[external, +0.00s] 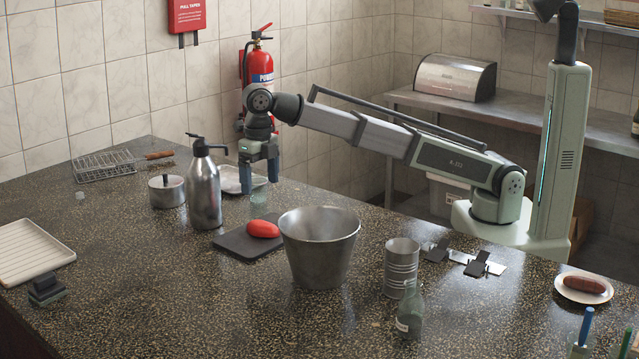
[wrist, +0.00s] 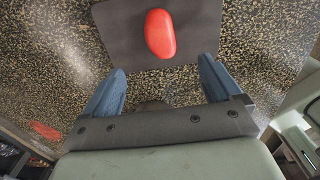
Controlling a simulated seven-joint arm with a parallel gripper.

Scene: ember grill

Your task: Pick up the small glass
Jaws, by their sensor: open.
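A small, pale, clear piece that looks like glass (external: 258,198) stands on the counter just below my gripper in the external view. Another tiny clear piece (external: 80,196) sits far left on the counter. Both are too small to tell which is the small glass. My gripper (external: 259,178) hangs pointing down above the counter, behind the dark board. In the wrist view its blue fingers (wrist: 160,88) are apart, with no glass clearly seen between them. A red oval object (wrist: 160,34) lies on the dark board (wrist: 118,30) beyond the fingertips.
A metal pump bottle (external: 204,190) and lidded pot (external: 167,191) stand left of my gripper. A shiny tray (external: 232,184) lies close behind.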

